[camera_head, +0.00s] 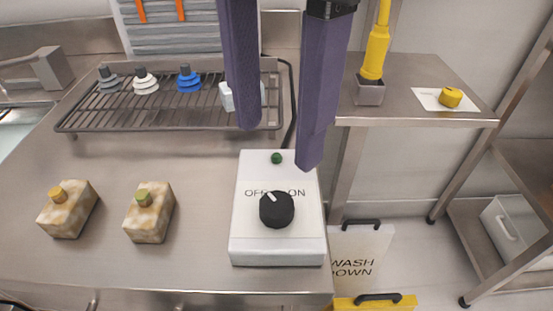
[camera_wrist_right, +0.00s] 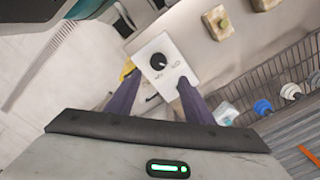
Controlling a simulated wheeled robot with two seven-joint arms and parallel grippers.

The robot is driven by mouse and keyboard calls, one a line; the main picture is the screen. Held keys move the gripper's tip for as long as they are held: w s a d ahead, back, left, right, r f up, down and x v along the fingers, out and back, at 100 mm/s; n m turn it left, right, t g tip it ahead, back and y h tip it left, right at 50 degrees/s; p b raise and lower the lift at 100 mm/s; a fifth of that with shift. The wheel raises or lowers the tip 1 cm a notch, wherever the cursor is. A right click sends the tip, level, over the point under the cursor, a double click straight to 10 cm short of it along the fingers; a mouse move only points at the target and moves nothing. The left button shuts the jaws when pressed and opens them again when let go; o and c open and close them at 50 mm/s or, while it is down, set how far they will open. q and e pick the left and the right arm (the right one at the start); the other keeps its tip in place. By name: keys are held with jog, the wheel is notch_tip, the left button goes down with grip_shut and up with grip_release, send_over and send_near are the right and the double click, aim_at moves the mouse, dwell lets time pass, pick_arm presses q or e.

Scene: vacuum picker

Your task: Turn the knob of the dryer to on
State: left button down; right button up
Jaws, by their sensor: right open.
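The dryer (camera_head: 250,240) is a white box at the right front of the steel counter, with "OFF" and "ON" printed on its top and a small green button or light (camera_head: 277,158) near its back edge. Its round black knob (camera_head: 277,211) has a white mark pointing up-left, toward "OFF". My right gripper (camera_head: 279,149) is open and empty, its two purple fingers pointing down at the back of the dryer, apart from the knob. In the right wrist view the knob (camera_wrist_right: 158,62) shows between and beyond the fingertips (camera_wrist_right: 158,85). My left gripper is out of view.
Two mottled blocks (camera_head: 68,209) with small knobs stand on the counter to the left. A wire rack (camera_head: 170,115) with several suction cups lies behind. A side shelf (camera_head: 415,105) holds a yellow tool (camera_head: 376,52). The counter ends just right of the dryer.

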jog(key=b, duration=0.1)
send_over(277, 203)
notch_tip(277, 203, down, 5)
jog(key=shift+r, duration=0.2)
notch_tip(277, 203, down, 5)
jog(key=shift+b, duration=0.55)
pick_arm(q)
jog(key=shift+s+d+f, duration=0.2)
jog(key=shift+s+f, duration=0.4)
pick_arm(e)
jog(key=c, duration=1)
jog(key=shift+c, duration=0.2)
